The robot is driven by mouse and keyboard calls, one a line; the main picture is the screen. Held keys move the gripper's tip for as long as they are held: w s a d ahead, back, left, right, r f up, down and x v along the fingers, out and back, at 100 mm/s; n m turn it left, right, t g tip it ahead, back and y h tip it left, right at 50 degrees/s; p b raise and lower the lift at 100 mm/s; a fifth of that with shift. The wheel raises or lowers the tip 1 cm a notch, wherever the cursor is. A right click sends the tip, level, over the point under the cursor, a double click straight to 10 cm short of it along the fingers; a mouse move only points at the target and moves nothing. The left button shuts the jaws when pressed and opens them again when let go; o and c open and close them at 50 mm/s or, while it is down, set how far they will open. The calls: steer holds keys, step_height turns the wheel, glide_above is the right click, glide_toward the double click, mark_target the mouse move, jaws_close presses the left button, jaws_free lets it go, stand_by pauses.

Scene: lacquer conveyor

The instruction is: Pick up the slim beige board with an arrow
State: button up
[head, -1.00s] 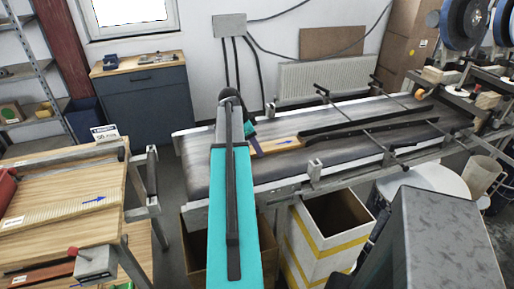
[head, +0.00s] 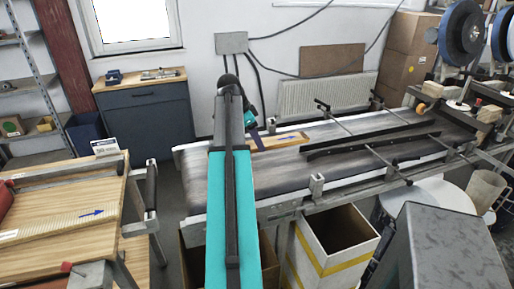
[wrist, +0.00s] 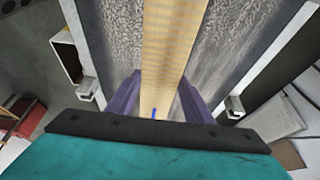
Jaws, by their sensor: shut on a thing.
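The slim beige board (head: 290,141) with a blue arrow is over the near left end of the conveyor belt. In the wrist view the board (wrist: 173,45) runs straight up between my fingers, with the arrow's blue tip close to them. My gripper (wrist: 158,108) is shut on the board, one purple finger on each side. In the head view the arm hides the board's near end and most of the gripper. The board seems a little above the belt, but the gap is hard to judge.
The dark conveyor (head: 270,178) has a black guide rail (head: 375,142) and cross rods right of the board. A wooden table (head: 70,240) at left bears another beige board (head: 50,224) with a blue arrow. An open yellow-taped box (head: 335,240) stands in front of the conveyor.

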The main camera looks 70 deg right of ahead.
steer(key=shift+r, duration=0.35)
stand_by(0.4)
steer(key=w+a+n+t+h, duration=0.15)
steer(key=w+a+n, duration=0.55)
steer(key=w+a, duration=0.75)
steer(key=w+a+n+t, duration=0.3)
steer(key=w+a+n, duration=0.4)
steer(key=w+a, duration=0.75)
steer(key=w+a+n+t+y, duration=0.1)
steer(key=w+a+n, duration=0.2)
steer(key=a, duration=0.9)
steer(key=w+a+n+t+y, duration=0.1)
steer(key=w+a+n, duration=0.3)
steer(key=a, duration=0.9)
steer(key=w+a+n+t+y, duration=0.1)
steer(key=w+a+n+y, duration=0.1)
steer(key=a+n, duration=0.5)
steer(key=w+a, duration=0.1)
steer(key=a, duration=0.4)
steer(key=shift+w+a, duration=0.25)
steer(key=shift+w, duration=0.05)
steer(key=shift+s, duration=0.1)
